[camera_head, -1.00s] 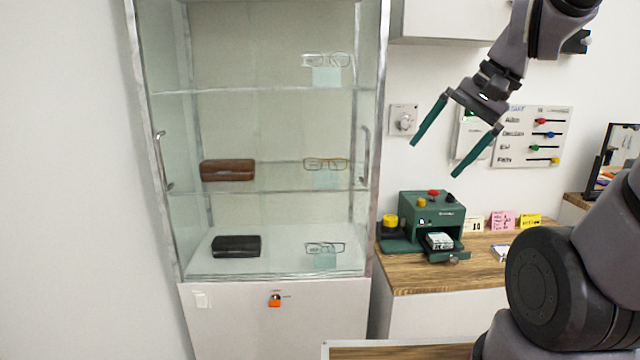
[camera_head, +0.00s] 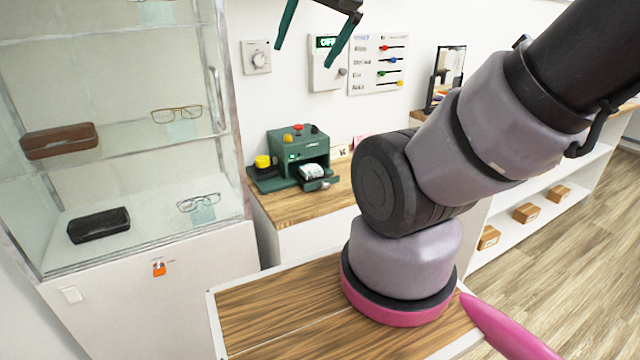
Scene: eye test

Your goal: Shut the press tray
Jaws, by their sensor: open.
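The green press (camera_head: 297,150) stands on the wooden counter, with red, yellow and dark knobs on top. Its tray (camera_head: 323,184) is pulled out at the front and carries a small white item (camera_head: 312,171). A knob sits at the tray's front. My gripper (camera_head: 306,58) is at the top of the view, its two green fingers spread apart and empty. It appears above the press in the picture, apart from it; part of the gripper is cut off by the top edge.
A glass cabinet (camera_head: 232,120) with glasses and cases stands left of the counter (camera_head: 285,207). A yellow-topped button (camera_head: 262,161) sits beside the press. A wall dial (camera_head: 257,57), a thermostat-like box (camera_head: 327,64) and a slider board (camera_head: 378,66) hang behind. My arm hides the counter's right part.

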